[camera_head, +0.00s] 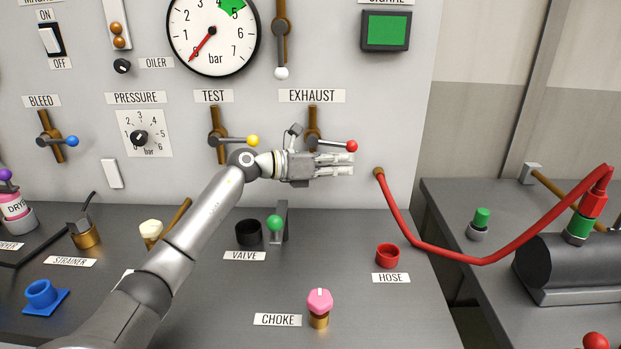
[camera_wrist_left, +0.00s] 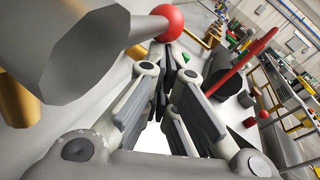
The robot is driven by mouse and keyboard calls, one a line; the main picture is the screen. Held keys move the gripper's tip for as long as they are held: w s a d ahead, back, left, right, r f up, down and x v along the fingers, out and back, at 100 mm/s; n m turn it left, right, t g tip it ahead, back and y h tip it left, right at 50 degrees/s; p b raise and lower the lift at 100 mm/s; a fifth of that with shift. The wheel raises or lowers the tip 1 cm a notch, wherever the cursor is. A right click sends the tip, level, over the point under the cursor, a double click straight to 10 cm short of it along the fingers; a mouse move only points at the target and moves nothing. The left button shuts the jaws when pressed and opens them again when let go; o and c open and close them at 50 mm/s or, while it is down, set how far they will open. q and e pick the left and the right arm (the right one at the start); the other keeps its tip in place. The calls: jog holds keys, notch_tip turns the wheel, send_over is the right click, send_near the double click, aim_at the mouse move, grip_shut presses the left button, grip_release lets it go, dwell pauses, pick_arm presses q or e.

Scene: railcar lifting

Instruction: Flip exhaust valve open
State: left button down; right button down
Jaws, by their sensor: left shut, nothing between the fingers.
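The exhaust valve is on the wall panel under the EXHAUST label (camera_head: 312,96). Its lever with a red ball (camera_head: 351,146) points right, roughly horizontal, from a grey hub on a vertical brass pipe. My left gripper (camera_head: 352,163) is shut and empty just below the lever, its fingers pointing right. In the left wrist view the red ball (camera_wrist_left: 166,22) is close beyond the fingertips (camera_wrist_left: 178,58); I cannot tell whether they touch. The large grey valve part (camera_wrist_left: 70,50) fills the upper left there. My right gripper is not in view.
The test valve with a yellow ball (camera_head: 253,141) is left of the exhaust valve, above my left arm. A green-knobbed lever (camera_head: 275,222) and a pink choke knob (camera_head: 320,301) stand on the bench below.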

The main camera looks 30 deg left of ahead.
pick_arm(q)
jog(key=shift+w+d+r, duration=0.1)
jog(key=shift+r, duration=0.2)
dwell(0.4)
jog(key=v, duration=1.2)
dwell(0.4)
